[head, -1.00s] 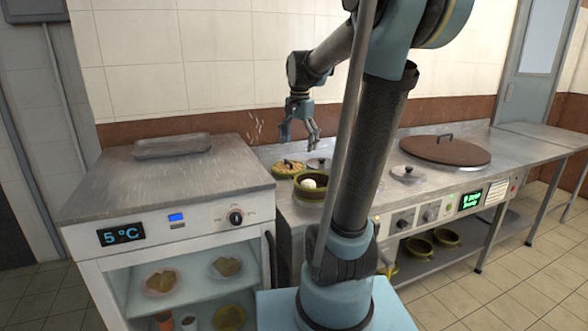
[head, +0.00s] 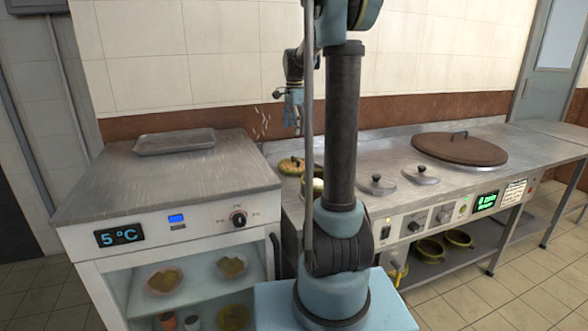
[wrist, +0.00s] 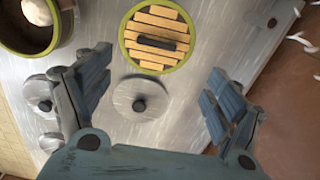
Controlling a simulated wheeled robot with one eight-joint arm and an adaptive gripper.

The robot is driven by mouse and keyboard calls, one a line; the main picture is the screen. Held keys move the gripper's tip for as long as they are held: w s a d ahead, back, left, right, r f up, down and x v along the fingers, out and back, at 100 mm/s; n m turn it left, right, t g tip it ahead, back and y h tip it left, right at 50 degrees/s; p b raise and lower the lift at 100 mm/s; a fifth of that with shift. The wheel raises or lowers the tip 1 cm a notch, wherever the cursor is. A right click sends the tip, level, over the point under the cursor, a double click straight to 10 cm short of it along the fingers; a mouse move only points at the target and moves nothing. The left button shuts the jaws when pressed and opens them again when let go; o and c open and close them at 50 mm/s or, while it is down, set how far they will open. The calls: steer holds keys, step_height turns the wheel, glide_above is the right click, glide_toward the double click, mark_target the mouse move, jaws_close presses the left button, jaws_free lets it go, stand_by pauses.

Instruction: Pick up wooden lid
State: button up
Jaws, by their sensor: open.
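A round lid of pale wooden slats with a dark bar handle (wrist: 160,42) sits within a green rim in the wrist view. It also shows on the counter behind my arm in the head view (head: 290,165). My gripper (wrist: 158,88) is open and empty, its two fingers spread wide above the counter. The slatted lid lies beyond the fingertips, near the top middle of the wrist view. In the head view my gripper (head: 293,110) hangs above the counter's back left part, partly hidden by my arm.
A metal lid with a dark knob (wrist: 140,97) lies between the fingers in the wrist view. A pot holding a white ball (wrist: 28,22) is at upper left. A large brown lid (head: 460,148) lies right. A refrigerated cabinet (head: 170,195) stands left.

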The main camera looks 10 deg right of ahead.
mark_target(295, 164)
steer(key=f, duration=1.3)
steer(key=shift+s+d, duration=0.2)
steer(key=shift+d, duration=0.05)
steer(key=c, duration=1.2)
